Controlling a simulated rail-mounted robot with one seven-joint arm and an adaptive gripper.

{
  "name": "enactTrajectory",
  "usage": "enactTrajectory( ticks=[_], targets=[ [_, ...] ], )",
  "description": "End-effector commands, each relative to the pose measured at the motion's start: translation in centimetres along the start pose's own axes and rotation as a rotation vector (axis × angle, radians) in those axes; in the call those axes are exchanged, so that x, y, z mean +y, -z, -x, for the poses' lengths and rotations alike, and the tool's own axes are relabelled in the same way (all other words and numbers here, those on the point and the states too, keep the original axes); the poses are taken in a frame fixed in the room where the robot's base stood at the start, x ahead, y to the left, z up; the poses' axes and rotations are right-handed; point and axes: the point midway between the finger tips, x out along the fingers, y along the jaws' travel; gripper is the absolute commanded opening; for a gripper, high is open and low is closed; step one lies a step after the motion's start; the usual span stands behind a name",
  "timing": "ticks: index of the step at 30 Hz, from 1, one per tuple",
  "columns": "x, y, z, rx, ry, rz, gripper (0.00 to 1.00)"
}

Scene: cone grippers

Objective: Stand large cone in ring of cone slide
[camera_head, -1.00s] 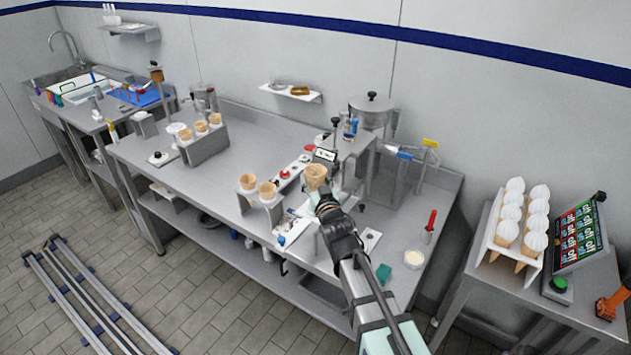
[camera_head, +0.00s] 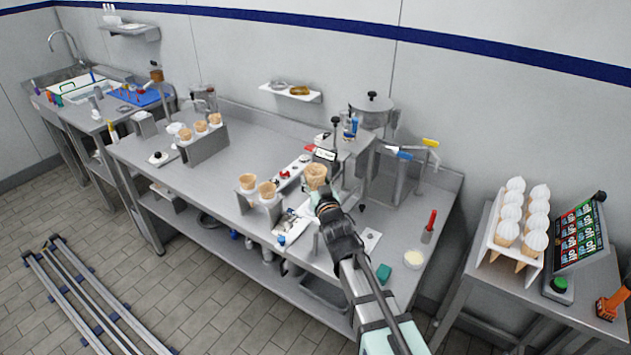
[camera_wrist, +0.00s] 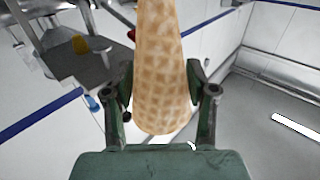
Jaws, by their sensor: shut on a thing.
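My gripper (camera_head: 320,197) is shut on a waffle cone (camera_head: 316,175), seen above the middle of the workbench in the head view. In the wrist view the cone (camera_wrist: 158,65) fills the middle between my two fingers (camera_wrist: 160,105), one on each side of it. Two other cones, one (camera_head: 248,181) and another (camera_head: 267,190), stand in a small holder at the bench's front edge, left of my gripper. I cannot make out which part is the ring of the cone slide; the area near my gripper is partly hidden by my arm.
A rack (camera_head: 207,147) with several cones stands at the bench's left. A steel machine (camera_head: 373,110) with coloured handles stands behind my gripper. A white stand (camera_head: 497,236) with several topped cones is on the right table. The bench's left-middle surface is mostly clear.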

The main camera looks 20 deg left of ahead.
Motion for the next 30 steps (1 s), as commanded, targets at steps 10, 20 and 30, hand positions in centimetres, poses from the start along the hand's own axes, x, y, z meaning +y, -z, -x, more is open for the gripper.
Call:
enactTrajectory(
  ticks=[10,20,30],
  targets=[
    [0.0,-0.8,0.0,0.0,0.0,0.0,0.42],
    [0.0,-1.7,0.0,0.0,0.0,0.0,0.42],
    [0.0,-2.7,0.0,0.0,0.0,0.0,0.42]
  ],
)
